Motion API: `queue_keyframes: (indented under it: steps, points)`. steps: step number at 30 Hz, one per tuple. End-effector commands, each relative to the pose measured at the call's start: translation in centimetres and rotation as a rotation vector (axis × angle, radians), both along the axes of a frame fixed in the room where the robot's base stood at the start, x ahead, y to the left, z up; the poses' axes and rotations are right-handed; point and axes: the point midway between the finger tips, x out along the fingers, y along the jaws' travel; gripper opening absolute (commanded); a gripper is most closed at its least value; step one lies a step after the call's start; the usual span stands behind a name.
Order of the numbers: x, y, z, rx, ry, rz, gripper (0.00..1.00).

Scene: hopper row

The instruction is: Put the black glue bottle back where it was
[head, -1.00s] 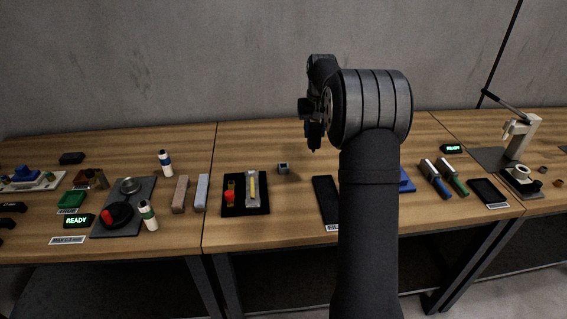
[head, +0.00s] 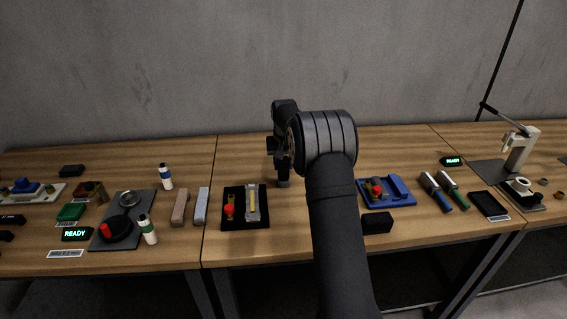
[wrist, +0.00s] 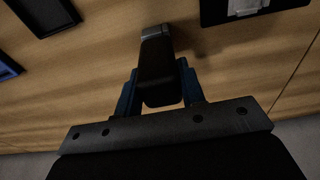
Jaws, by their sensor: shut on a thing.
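My gripper (wrist: 160,92) is shut on the black glue bottle (wrist: 158,70), with a blue finger on each side of it. In the wrist view the bottle's far end meets or overlaps a small grey block (wrist: 155,32). In the head view the same small grey block (head: 283,183) sits on the table directly under my gripper (head: 281,172). The bottle is hard to tell from my dark gripper in the head view. I cannot tell whether its end is inside the block or just above it.
A black tray (head: 232,221) with a red-topped item stands left of my gripper. A blue tray (head: 402,190) and a black box (head: 377,223) are to the right. White bottles (head: 165,177) stand further left. The table behind the grey block looks clear.

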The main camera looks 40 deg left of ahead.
Motion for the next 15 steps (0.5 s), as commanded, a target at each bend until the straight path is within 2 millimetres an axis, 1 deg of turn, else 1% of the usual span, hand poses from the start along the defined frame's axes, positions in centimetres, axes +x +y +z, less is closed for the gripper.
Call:
queue_keyframes:
  steps: [6,13,14,15]
  points:
    - [0.05,0.01,0.1,0.002,-0.002,0.0,0.11]
    - [0.06,0.02,-0.54,0.002,-0.002,0.0,0.11]
    - [0.06,0.02,-0.59,0.002,-0.002,0.0,0.38]
    - [0.06,0.02,-0.55,0.002,-0.002,0.0,0.46]
